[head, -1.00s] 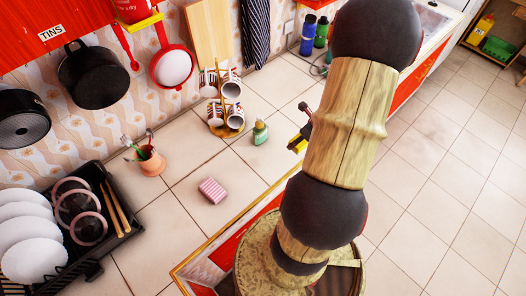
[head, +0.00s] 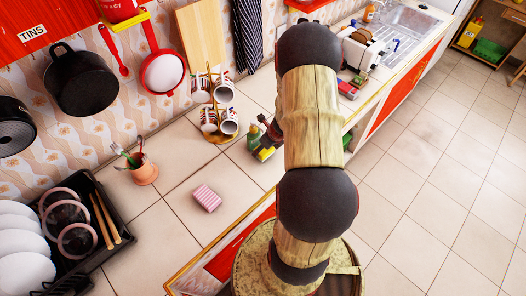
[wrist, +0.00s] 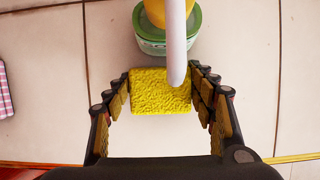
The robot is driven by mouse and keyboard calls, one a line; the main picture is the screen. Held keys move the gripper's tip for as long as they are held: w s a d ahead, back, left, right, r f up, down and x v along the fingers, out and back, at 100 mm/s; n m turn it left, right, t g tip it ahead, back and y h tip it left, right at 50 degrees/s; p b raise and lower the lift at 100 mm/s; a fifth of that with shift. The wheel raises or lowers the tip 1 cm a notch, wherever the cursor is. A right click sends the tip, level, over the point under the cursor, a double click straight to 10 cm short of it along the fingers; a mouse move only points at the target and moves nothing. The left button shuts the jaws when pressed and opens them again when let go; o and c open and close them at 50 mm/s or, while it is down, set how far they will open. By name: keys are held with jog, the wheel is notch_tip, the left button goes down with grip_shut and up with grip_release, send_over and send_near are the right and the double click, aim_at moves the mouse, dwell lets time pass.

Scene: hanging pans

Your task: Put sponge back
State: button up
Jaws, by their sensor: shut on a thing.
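A yellow sponge (wrist: 152,98) is between the fingertips of my gripper (wrist: 161,88) in the wrist view, and the gripper is shut on it. Just beyond the sponge stands a green-topped soap bottle (wrist: 150,40) with a yellow neck and a pale spout that reaches over the sponge's right edge. In the head view my gripper (head: 265,150) is on the counter side beside the green bottle (head: 254,136), partly hidden by my arm. I cannot tell whether sponge and bottle touch.
A pink striped cloth (head: 207,197) lies on the tiled counter, left of my gripper. A mug tree (head: 219,110) stands behind the bottle, a utensil pot (head: 143,170) further left, and a black dish rack (head: 100,225) at lower left. The counter around the cloth is clear.

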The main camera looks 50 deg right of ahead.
jog(key=shift+f, duration=0.75)
jog(key=shift+f, duration=0.15)
jog(key=o, duration=1.1)
jog(key=p+v, duration=0.3)
jog(key=v, duration=0.9)
jog(key=shift+a, duration=0.1)
